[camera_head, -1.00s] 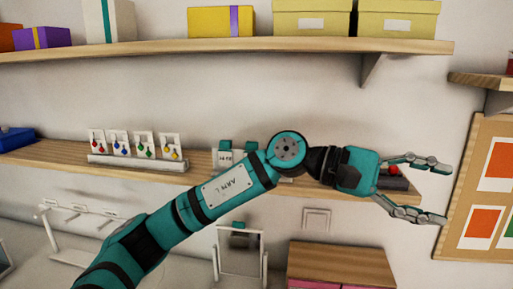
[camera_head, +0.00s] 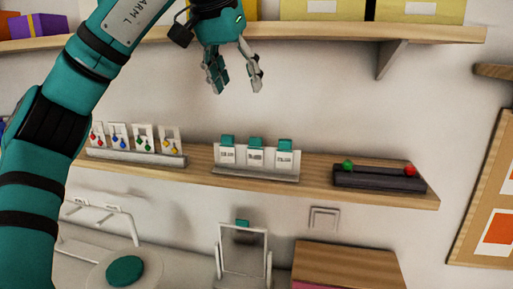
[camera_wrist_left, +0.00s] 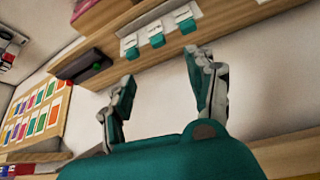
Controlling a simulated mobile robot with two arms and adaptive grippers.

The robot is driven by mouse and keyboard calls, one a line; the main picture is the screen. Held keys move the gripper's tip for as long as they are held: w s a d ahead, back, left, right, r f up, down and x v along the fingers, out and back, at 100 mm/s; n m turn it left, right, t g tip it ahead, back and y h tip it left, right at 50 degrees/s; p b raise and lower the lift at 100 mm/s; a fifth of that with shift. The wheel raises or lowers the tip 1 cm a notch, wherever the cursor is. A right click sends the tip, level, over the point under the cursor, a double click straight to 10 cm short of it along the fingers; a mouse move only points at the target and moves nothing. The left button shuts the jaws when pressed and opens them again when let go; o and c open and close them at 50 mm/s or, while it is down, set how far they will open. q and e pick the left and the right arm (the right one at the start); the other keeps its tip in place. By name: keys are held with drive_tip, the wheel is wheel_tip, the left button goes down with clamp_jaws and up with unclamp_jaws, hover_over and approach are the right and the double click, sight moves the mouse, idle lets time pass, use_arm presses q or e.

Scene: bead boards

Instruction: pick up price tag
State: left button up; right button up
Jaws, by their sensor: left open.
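Three small white cards with teal tops stand in a row in a white holder (camera_head: 256,174) on the middle shelf; they look like the price tags. The left card (camera_head: 227,155), middle card (camera_head: 256,156) and right card (camera_head: 284,159) carry dark print too small to read. They also show upside down in the left wrist view, where one is the card (camera_wrist_left: 157,36). My left gripper (camera_head: 238,88) points down, open and empty, above the cards and apart from them. Its two fingers show spread in the left wrist view (camera_wrist_left: 160,75). My right gripper is not in view.
Left of the holder, several earring cards (camera_head: 143,138) stand on the same shelf (camera_head: 318,184). To the right is a dark tray (camera_head: 380,180) with a green and a red ball. An upper shelf (camera_head: 330,36) with boxes is close behind my gripper. A mirror stand (camera_head: 243,262) is below.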

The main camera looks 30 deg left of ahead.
use_arm(q)
drive_tip(key=p, duration=0.1)
approach(255, 137)
drive_tip(key=x, duration=0.3)
drive_tip(key=p+x, duration=0.2)
drive_tip(key=x, duration=0.2)
drive_tip(key=shift+w+f+p, duration=0.15)
drive_tip(key=shift+f+p, duration=0.1)
drive_tip(key=shift+p, duration=0.15)
drive_tip(key=shift+w+f, duration=0.2)
drive_tip(key=shift+f, duration=0.2)
drive_tip(key=shift+c, duration=0.4)
drive_tip(key=shift+s+d+r, duration=0.1)
drive_tip(key=shift+c, duration=1.1)
drive_tip(key=c, duration=0.5)
